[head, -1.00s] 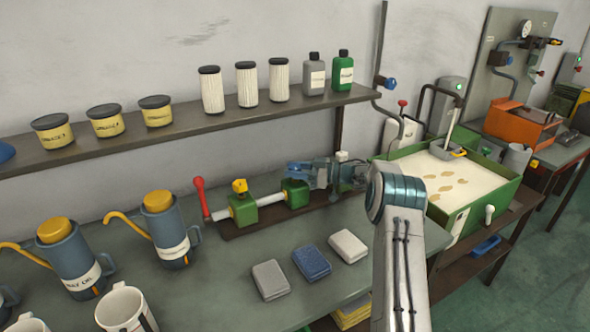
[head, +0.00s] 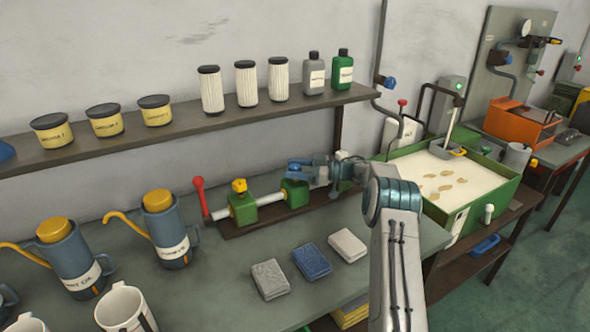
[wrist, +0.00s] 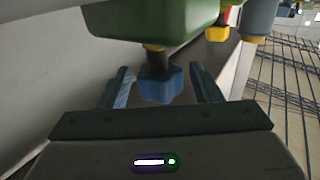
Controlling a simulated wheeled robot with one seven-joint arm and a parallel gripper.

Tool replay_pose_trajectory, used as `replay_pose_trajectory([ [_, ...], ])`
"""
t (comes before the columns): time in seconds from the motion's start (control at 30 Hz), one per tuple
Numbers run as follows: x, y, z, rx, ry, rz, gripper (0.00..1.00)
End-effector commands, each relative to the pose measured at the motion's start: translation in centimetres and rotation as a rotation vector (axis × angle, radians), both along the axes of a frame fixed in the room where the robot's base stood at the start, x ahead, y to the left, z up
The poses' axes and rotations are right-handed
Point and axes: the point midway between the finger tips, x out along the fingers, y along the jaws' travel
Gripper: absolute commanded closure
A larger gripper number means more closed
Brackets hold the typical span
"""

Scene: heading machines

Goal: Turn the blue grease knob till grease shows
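The blue grease knob (wrist: 160,84) shows in the wrist view, on a short stem with a brass-coloured collar at the green block (wrist: 150,18). My gripper (wrist: 163,88) is open, with one dark finger on each side of the knob and a visible gap on both sides. In the head view my gripper (head: 298,174) is at the right green block (head: 294,194) of the bench fixture. My gripper and wrist cover the knob's place there, so I cannot make out the knob in that view. I see no grease.
The fixture has a red-handled lever (head: 199,190) and a left green block (head: 243,209) with a yellow knob (head: 239,186). Oil cans (head: 166,235) stand left. Folded cloths (head: 311,259) lie in front. A shelf (head: 200,128) of jars and filters is above.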

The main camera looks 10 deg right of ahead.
Motion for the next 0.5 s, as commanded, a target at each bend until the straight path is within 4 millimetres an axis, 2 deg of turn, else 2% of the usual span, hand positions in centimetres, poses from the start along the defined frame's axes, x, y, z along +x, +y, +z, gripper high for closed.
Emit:
replay_pose_trajectory([
  [0.17, -0.1, -0.2, -0.1, -0.001, 0.001, 0.000, 0.42],
  [0.27, -0.3, -1.0, -0.2, -0.001, 0.001, 0.000, 0.42],
  [0.5, -1.7, -5.7, -0.4, -0.002, 0.001, -0.003, 0.42],
])
